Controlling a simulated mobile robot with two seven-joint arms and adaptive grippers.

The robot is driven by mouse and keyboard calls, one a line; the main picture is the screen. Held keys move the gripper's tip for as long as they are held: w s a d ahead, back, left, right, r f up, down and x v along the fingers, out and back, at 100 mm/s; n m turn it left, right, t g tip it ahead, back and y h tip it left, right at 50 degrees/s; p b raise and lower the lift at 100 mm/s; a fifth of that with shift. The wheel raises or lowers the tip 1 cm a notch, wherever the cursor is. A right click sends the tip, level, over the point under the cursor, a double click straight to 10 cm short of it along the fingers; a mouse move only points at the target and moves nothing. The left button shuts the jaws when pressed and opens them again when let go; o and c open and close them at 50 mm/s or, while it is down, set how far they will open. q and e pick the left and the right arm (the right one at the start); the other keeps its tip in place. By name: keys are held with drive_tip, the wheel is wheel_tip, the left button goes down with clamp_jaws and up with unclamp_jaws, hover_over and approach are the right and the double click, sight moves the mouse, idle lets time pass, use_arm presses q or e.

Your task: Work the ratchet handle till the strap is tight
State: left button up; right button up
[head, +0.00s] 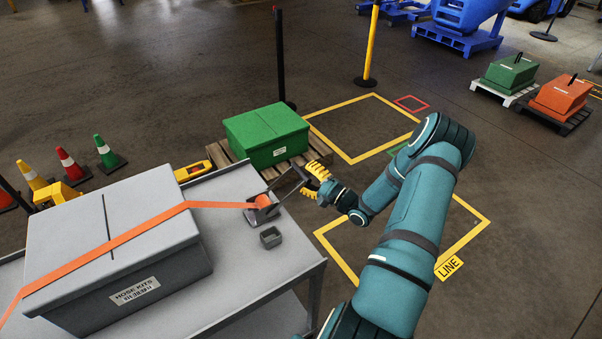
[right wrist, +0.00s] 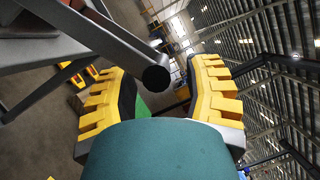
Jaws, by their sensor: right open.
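The orange strap (head: 130,233) runs over the grey box (head: 75,263) labelled HOSE KITS and on to the ratchet (head: 262,208) at the right end of the grey table. The ratchet handle (head: 293,174) is a dark frame raised toward my right gripper. My right gripper (head: 316,179) has yellow fingers and is at the handle's free end. In the right wrist view the handle's round end bar (right wrist: 155,78) lies between the two open yellow fingers (right wrist: 158,95), nearer the left one. I cannot tell if they touch. My left gripper is not in view.
A green box (head: 266,134) sits on a wooden pallet (head: 318,148) behind the table. Traffic cones (head: 69,165) stand at the left. The marked floor at the right is clear.

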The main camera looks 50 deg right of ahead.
drive_tip(key=s+f, duration=0.1)
drive_tip(key=s, duration=0.8)
drive_tip(key=shift+s+d+f, duration=0.15)
drive_tip(key=shift+s+d, duration=0.1)
drive_tip(key=shift+s, duration=0.1)
drive_tip(key=shift+o, duration=0.2)
idle(0.5)
drive_tip(key=shift+w, duration=0.1)
drive_tip(key=shift+c, duration=0.2)
